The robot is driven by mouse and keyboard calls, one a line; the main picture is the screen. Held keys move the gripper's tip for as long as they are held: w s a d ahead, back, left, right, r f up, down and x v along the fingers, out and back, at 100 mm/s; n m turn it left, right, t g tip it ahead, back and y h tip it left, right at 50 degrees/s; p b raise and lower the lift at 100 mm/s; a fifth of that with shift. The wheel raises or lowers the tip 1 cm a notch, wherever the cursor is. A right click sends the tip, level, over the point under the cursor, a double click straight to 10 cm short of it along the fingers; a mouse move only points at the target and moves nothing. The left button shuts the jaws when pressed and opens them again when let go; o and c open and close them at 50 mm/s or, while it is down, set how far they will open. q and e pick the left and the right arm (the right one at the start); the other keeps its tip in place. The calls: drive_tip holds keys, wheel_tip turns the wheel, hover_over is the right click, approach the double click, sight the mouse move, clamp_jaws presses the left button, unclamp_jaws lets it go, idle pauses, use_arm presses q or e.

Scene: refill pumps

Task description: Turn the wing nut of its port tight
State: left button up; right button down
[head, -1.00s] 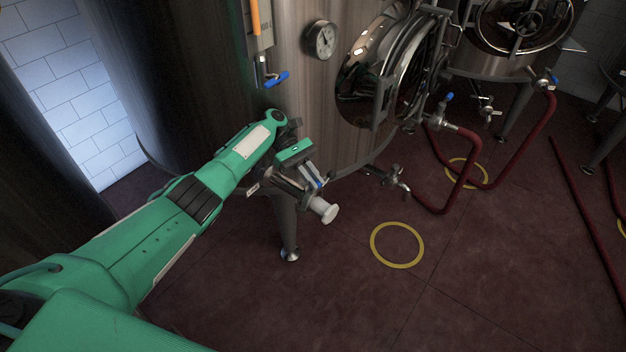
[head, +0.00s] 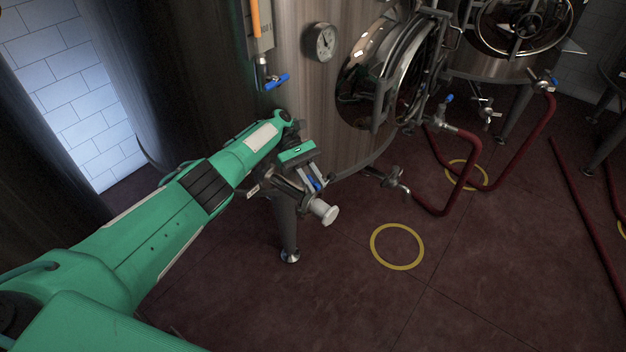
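My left gripper (head: 312,180) reaches in on the green arm and is at the port fitting low on the front of the steel tank. The port (head: 322,211) is a metal fitting with a white round end that points down and to the right. A small blue part shows between or beside the fingers. The wing nut is too small and too covered by the gripper to make out. I cannot tell whether the fingers are closed on it. My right gripper is not in view.
The tank (head: 310,100) carries a pressure gauge (head: 321,42), a blue-handled valve (head: 276,82) and a round manway door (head: 385,75). Another outlet valve (head: 396,180) is to the right. Red hoses (head: 462,175) run across the floor. Floor around the yellow ring (head: 397,246) is clear.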

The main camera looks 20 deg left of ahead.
use_arm(q)
drive_tip(key=shift+o, duration=0.6)
drive_tip(key=shift+n+t+h, duration=0.3)
drive_tip(key=shift+n+t, duration=0.1)
drive_tip(key=shift+t, duration=0.1)
